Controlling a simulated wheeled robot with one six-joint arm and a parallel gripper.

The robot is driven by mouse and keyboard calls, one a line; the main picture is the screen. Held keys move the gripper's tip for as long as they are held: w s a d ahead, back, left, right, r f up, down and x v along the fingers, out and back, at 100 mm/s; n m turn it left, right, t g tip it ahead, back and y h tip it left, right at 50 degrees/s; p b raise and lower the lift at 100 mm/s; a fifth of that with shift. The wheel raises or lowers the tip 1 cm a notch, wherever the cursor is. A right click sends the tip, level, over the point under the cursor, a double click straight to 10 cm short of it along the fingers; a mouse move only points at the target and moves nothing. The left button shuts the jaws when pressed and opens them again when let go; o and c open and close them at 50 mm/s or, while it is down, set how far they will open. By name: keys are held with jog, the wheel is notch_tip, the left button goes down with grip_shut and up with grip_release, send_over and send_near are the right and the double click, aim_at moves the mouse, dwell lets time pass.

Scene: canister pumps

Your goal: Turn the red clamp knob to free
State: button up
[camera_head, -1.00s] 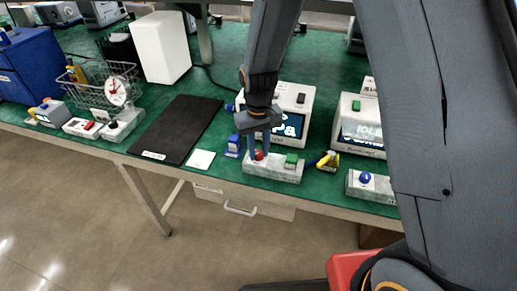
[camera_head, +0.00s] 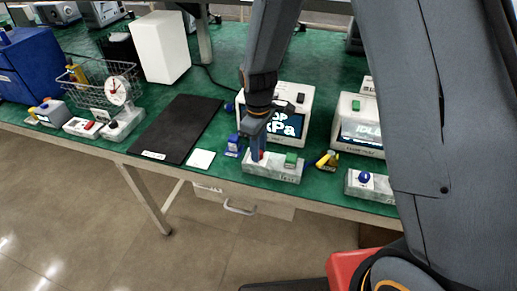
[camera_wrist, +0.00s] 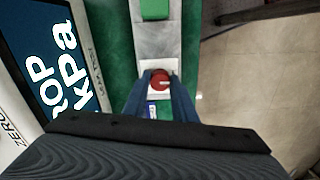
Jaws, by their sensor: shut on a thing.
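The red clamp knob (camera_wrist: 160,80) sits on the left end of a grey block (camera_head: 272,170) at the table's front edge; in the head view it is mostly hidden behind my fingers. My gripper (camera_head: 256,152) points down over that end of the block. In the wrist view my gripper (camera_wrist: 160,90) has one finger on each side of the knob and is shut on it. A green square button (camera_head: 291,159) is on the right half of the block. It also shows in the wrist view (camera_wrist: 154,9).
A white pump unit with a lit screen (camera_head: 291,126) stands just behind the block. A small blue item (camera_head: 233,145) is close on the left, a yellow-handled tool (camera_head: 327,160) on the right. Another block with a blue knob (camera_head: 365,177) is further right.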

jog(key=shift+w+a+r, duration=0.1)
jog(key=shift+w+r, duration=0.05)
dwell(0.3)
jog(key=o, duration=1)
jog(key=shift+o, duration=0.2)
jog(key=shift+r+b, duration=0.85)
jog(key=shift+r, duration=3)
